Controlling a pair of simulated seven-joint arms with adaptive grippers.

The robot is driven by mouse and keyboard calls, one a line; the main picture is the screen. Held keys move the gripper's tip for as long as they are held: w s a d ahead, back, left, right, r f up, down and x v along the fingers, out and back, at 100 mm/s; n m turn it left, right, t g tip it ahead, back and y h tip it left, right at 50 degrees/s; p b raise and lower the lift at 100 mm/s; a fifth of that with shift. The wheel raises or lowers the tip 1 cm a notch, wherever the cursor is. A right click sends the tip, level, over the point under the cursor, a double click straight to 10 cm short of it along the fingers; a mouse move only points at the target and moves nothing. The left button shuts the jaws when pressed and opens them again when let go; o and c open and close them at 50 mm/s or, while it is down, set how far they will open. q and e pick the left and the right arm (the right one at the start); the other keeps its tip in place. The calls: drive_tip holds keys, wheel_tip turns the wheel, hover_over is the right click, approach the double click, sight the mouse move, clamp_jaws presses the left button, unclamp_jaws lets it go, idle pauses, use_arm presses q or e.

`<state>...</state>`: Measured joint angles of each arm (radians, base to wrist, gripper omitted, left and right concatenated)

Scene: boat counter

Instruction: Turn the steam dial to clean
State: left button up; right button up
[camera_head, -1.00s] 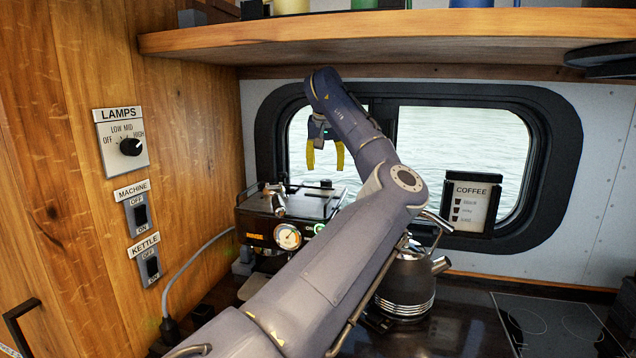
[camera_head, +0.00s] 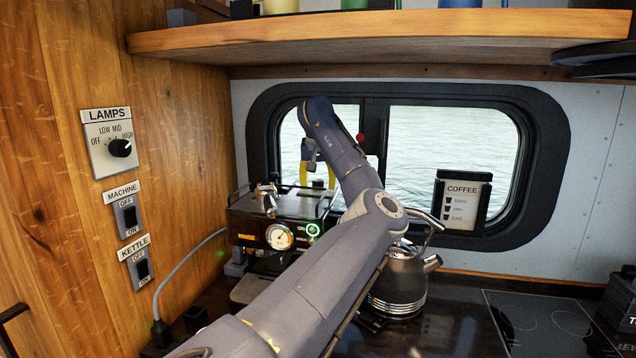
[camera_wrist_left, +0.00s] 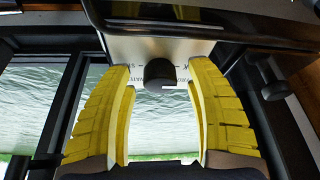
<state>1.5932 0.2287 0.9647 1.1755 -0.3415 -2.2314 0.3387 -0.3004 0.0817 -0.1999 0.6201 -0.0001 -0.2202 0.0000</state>
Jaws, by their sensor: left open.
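The coffee machine (camera_head: 246,237) stands at the back left below the window. In the left wrist view a black round dial (camera_wrist_left: 160,75) sits on a steel plate with small lettering, partly hidden; I cannot read a full "clean" mark. My left gripper (camera_head: 317,178) is above the machine's top, its yellow fingers pointing down. In the left wrist view its open fingers are on either side of the dial, with a gap on each side. The dial is hard to make out in the head view. My right gripper is not in view.
A kettle (camera_head: 397,283) stands right of the machine, partly behind my left arm. A wooden shelf (camera_head: 390,33) hangs above. Lamp, machine and kettle switches are on the left wall. A hob (camera_head: 548,322) is at the right.

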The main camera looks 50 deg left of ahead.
use_arm(q)
drive_tip(key=shift+c, duration=0.5)
clamp_jaws()
drive_tip(key=shift+r+m, duration=0.1)
drive_tip(key=shift+m, duration=0.2)
drive_tip(key=m+t+h, duration=0.1)
drive_tip(key=m, duration=0.2)
drive_tip(key=shift+m, duration=0.4)
drive_tip(key=m+h, duration=0.2)
drive_tip(key=m, duration=0.2)
drive_tip(key=shift+m+t, duration=0.3)
drive_tip(key=m+h, duration=0.1)
drive_tip(key=m, duration=0.3)
drive_tip(key=shift+a+h, duration=0.1)
drive_tip(key=shift+h, duration=0.3)
drive_tip(key=shift+m+g+h, duration=0.6)
drive_tip(key=shift+m+h, duration=0.1)
drive_tip(key=shift+m, duration=1.6)
